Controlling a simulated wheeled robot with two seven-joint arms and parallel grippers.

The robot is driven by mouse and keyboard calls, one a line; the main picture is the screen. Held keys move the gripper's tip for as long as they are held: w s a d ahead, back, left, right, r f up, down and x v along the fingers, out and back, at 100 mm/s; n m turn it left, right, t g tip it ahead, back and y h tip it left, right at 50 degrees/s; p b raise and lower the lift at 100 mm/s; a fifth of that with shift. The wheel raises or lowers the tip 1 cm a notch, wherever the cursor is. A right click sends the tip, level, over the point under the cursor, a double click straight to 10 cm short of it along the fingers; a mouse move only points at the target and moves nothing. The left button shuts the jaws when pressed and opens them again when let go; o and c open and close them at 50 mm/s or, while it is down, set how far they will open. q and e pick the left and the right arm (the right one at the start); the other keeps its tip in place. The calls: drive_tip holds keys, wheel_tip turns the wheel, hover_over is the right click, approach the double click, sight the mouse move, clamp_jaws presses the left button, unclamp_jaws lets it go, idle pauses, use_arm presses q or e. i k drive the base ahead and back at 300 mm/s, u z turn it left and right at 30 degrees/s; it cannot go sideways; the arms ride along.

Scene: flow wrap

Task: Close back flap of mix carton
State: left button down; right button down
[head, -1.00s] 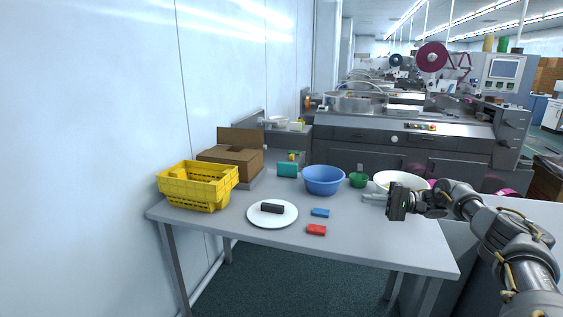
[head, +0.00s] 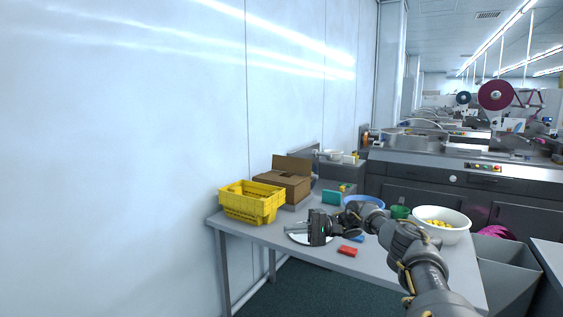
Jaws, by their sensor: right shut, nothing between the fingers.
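The brown mix carton (head: 283,186) stands at the back left of the table, behind the yellow crate. Its back flap (head: 292,165) stands upright, and the top in front of it looks folded down. My right gripper (head: 290,229) is shut and empty over the white plate, in front of the carton and apart from it. My left gripper is not in view.
A yellow crate (head: 252,203) stands left of the gripper, close in front of the carton. A red block (head: 347,251) lies near the table's front edge. A teal box (head: 331,197), a blue bowl (head: 372,200), a green cup (head: 400,212) and a white bowl (head: 452,235) stand to the right.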

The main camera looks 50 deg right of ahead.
sight(286, 164)
drive_tip(key=z, duration=0.55)
drive_tip(key=i, duration=0.95)
drive_tip(key=z, duration=0.9)
drive_tip(key=i, duration=2.45)
drive_tip(key=u, duration=0.5)
